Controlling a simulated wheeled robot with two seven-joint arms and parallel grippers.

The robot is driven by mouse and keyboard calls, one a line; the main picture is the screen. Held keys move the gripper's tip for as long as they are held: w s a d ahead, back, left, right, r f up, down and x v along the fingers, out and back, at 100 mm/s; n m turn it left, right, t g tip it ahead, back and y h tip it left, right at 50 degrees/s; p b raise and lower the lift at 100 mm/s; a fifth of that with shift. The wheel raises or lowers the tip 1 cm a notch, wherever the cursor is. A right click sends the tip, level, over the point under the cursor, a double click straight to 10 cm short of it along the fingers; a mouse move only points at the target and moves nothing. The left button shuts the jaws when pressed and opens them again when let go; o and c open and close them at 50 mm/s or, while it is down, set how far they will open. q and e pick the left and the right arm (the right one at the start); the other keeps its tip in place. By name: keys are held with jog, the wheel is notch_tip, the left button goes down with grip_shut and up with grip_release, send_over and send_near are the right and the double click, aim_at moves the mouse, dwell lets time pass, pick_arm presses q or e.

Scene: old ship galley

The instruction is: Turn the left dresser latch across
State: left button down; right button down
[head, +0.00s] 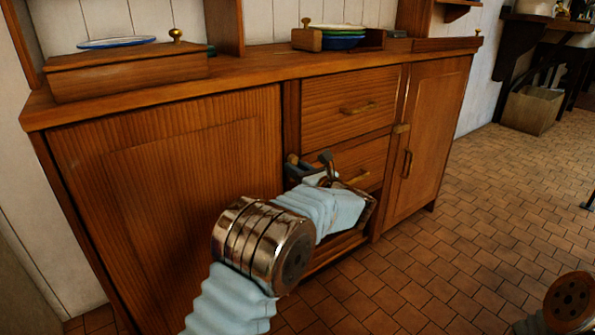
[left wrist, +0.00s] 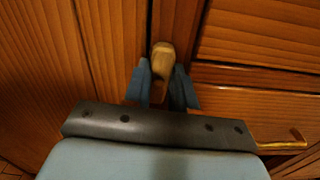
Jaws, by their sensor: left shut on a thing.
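The left dresser latch (left wrist: 163,54) is a small rounded wood or brass-coloured piece on the upright beside the left door (head: 190,190). In the left wrist view it stands roughly upright between the two blue-grey fingers of my left gripper (left wrist: 163,88), which is shut on it. My right gripper is not in view; only part of my right arm shows at the lower right corner.
The right door (head: 430,140) has its own latch (head: 401,128) and a pull. Two drawers (head: 350,103) with brass pulls sit between the doors. The dresser top holds a wooden box (head: 130,76) and bowls (head: 343,38).

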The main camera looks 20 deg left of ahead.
pick_arm(q)
jog(key=m+p, duration=0.1)
jog(key=m, duration=0.4)
jog(key=m+p, duration=0.1)
jog(key=m, duration=0.5)
jog(key=m+p, duration=0.1)
jog(key=m, duration=0.4)
jog(key=shift+w+d+f+m, duration=0.2)
jog(key=shift+w+f+m, duration=0.1)
jog(key=shift+m, duration=0.1)
dwell(0.4)
jog(key=c, duration=0.9)
grip_release()
jog(key=v, duration=1.3)
jog(key=shift+s+d+f, duration=0.1)
jog(key=shift+s+d, duration=0.15)
jog(key=shift+d, duration=0.05)
